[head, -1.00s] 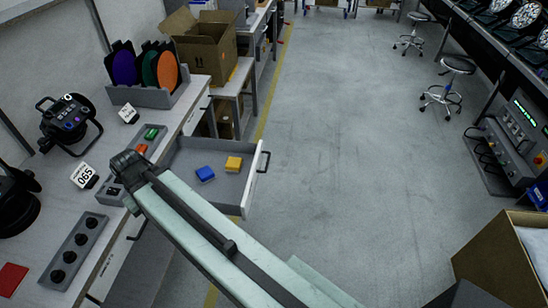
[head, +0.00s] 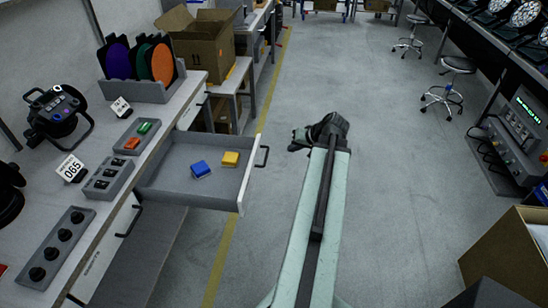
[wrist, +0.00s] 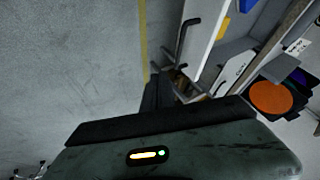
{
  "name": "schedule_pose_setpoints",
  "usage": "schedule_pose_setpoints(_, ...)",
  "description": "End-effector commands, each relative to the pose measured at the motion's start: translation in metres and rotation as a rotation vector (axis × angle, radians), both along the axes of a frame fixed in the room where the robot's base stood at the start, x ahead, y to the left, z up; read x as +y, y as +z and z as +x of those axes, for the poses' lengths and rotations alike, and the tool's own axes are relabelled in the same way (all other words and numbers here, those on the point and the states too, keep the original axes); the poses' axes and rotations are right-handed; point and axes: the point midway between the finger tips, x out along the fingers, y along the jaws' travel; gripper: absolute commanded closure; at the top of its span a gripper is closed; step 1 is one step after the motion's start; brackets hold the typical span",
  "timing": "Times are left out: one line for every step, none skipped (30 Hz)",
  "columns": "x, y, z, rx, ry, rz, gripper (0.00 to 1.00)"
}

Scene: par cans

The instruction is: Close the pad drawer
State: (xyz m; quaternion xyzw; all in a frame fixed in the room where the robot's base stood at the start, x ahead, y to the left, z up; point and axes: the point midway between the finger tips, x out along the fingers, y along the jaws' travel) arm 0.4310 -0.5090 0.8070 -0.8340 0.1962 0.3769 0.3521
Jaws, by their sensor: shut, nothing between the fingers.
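The pad drawer (head: 222,190) is pulled out from the bench into the aisle, with a dark bar handle (head: 263,156) on its front. A blue pad (head: 201,169) and a yellow pad (head: 230,158) lie inside it. My gripper (head: 296,140) is out over the aisle, to the right of the drawer front in the head view, and apart from the handle. It is shut and empty. In the wrist view, the drawer's handle (wrist: 187,36) is above and right of my dark fingers (wrist: 156,88), and the drawer's inside is only partly visible.
The bench (head: 105,215) carries switch boxes, lamps and a rack of colour discs (head: 138,90). A cardboard box (head: 505,248) stands at lower right, stools (head: 446,85) farther back. The aisle floor (head: 385,150) is clear.

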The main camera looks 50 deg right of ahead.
Motion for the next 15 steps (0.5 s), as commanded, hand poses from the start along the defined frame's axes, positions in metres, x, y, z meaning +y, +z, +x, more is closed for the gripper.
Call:
schedule_pose_setpoints(-0.006, -0.002, -0.008, -0.001, -0.016, 0.001, 1.0)
schedule_pose_setpoints(-0.008, -0.002, -0.01, -0.001, -0.021, 0.002, 1.0)
schedule_pose_setpoints(-0.009, -0.001, -0.012, -0.001, -0.024, 0.001, 1.0)
schedule_pose_setpoints(-0.009, -0.001, -0.012, -0.001, -0.025, 0.001, 1.0)
schedule_pose_setpoints(-0.009, -0.002, -0.012, -0.001, -0.024, 0.001, 1.0)
schedule_pose_setpoints(-0.009, -0.003, -0.01, -0.001, -0.024, 0.001, 1.0)
schedule_pose_setpoints(-0.009, -0.005, -0.009, -0.001, -0.022, 0.002, 1.0)
schedule_pose_setpoints(-0.009, -0.008, -0.007, -0.001, -0.022, 0.002, 1.0)
schedule_pose_setpoints(-0.009, -0.013, -0.004, 0.0, -0.021, 0.002, 1.0)
schedule_pose_setpoints(-0.009, -0.017, -0.001, 0.0, -0.021, 0.002, 1.0)
schedule_pose_setpoints(-0.01, -0.022, 0.002, -0.001, -0.02, 0.002, 1.0)
schedule_pose_setpoints(-0.011, -0.029, 0.007, -0.001, -0.02, 0.002, 1.0)
schedule_pose_setpoints(-0.011, -0.035, 0.011, -0.001, -0.02, 0.002, 1.0)
schedule_pose_setpoints(-0.012, -0.041, 0.016, -0.001, -0.02, 0.002, 1.0)
schedule_pose_setpoints(-0.012, -0.048, 0.022, 0.0, -0.019, 0.001, 1.0)
